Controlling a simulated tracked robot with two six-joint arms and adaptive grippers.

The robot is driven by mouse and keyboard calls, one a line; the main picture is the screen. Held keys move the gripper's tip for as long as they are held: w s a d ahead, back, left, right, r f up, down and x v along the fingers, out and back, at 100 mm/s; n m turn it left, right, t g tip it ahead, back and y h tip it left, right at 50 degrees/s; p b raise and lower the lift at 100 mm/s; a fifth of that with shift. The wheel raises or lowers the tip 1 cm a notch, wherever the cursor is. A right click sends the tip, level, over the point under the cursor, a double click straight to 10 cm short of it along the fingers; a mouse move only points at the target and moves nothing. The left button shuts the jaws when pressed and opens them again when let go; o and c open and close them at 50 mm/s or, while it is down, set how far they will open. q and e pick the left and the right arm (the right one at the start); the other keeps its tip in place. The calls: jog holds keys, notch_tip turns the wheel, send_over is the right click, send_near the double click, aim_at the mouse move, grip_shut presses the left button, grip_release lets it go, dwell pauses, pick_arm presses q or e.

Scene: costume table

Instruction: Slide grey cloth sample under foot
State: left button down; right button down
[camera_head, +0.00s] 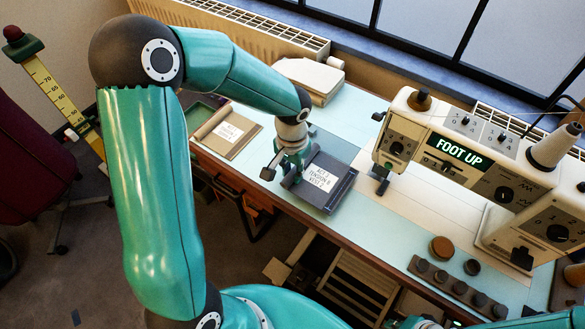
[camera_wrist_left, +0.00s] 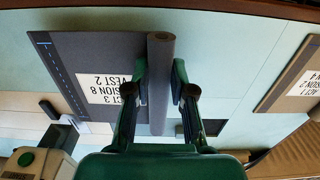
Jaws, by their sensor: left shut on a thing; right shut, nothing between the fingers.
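The grey cloth sample (camera_head: 340,168) lies flat on the pale table left of the sewing machine (camera_head: 440,150), with a white label reading ACT 3. In the left wrist view the grey cloth (camera_wrist_left: 75,60) has a rolled edge. My left gripper (camera_head: 285,176) is shut on that roll, with one finger on each side of it. The presser foot (camera_head: 380,186) hangs at the machine's left end, just right of the cloth and apart from it. The machine's display (camera_head: 459,149) reads FOOT UP.
A tan cloth sample (camera_head: 245,145) with a label lies to the left. Several dark round pieces in a strip (camera_head: 450,282) and a brown disc (camera_head: 442,247) lie in front of the machine. The table between cloth and foot is clear.

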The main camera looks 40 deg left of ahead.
aim_at(327, 170)
pick_arm(q)
notch_tip(327, 170, down, 2)
jog(key=shift+f+b, duration=0.15)
jog(key=shift+b, duration=0.5)
jog(key=shift+w+d+p, duration=0.4)
jog(key=shift+w+d, duration=0.8)
jog(key=shift+d, duration=0.2)
jog(key=shift+w+d+p, duration=0.4)
jog(key=shift+w+d, duration=0.8)
jog(key=shift+d, duration=0.15)
jog(key=shift+w, duration=1.3)
jog(key=shift+s, duration=0.15)
jog(key=c, duration=0.9)
grip_release()
